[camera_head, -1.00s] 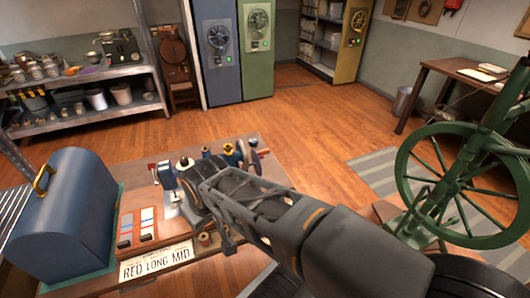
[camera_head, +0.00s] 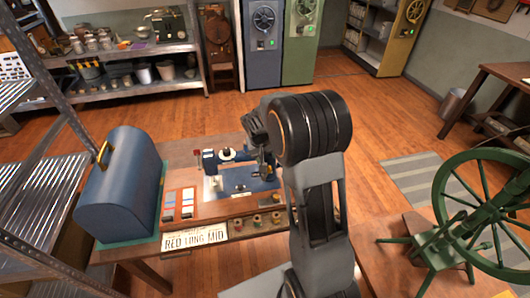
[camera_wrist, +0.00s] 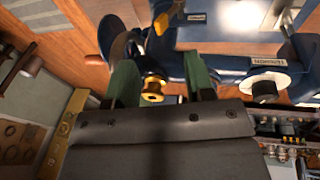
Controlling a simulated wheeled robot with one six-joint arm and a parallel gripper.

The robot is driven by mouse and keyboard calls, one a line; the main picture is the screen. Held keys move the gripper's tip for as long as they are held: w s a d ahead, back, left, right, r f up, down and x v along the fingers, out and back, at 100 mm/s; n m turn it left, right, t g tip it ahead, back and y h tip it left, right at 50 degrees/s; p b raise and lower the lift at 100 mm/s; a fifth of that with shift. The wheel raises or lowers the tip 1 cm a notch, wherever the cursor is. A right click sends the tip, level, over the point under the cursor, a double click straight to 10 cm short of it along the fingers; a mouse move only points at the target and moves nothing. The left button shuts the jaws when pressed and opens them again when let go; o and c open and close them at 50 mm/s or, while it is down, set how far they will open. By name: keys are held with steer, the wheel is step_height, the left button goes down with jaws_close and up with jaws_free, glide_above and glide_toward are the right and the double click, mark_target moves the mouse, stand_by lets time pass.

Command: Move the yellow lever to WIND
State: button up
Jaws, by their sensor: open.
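The blue sewing machine (camera_head: 240,178) stands on the wooden table behind my arm in the head view. In the wrist view its blue body (camera_wrist: 228,65) fills the upper middle, with a small label reading TENSION. My gripper (camera_wrist: 163,72) shows two green fingers, apart and empty. A small brass spool-like part (camera_wrist: 152,88) lies between the fingers in the picture; I cannot tell whether they touch it. A yellow-gold knob (camera_wrist: 160,23) shows just above it. I cannot tell whether this is the yellow lever, and no WIND mark is readable. The gripper's fingers are not clear in the head view.
A blue domed case (camera_head: 122,185) stands left on the table, beside colored cards and a RED LONG MID plate (camera_head: 195,237). A metal rack (camera_head: 40,185) is at the left; a green spinning wheel (camera_head: 480,210) is at the right.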

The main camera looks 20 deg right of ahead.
mark_target(269, 170)
steer(key=shift+b+x, duration=2.65)
steer(key=shift+x, duration=2)
steer(key=shift+w, duration=0.1)
steer(key=a+b, duration=0.1)
steer(key=a, duration=0.1)
steer(key=w+a+b, duration=0.1)
steer(key=a, duration=0.2)
steer(key=shift+a+f, duration=0.2)
steer(key=shift+f, duration=0.05)
steer(key=shift+d+r, duration=0.1)
steer(key=shift+d, duration=0.1)
steer(key=shift+d+r, duration=0.15)
steer(key=shift+d, duration=0.2)
steer(key=shift+r, duration=0.1)
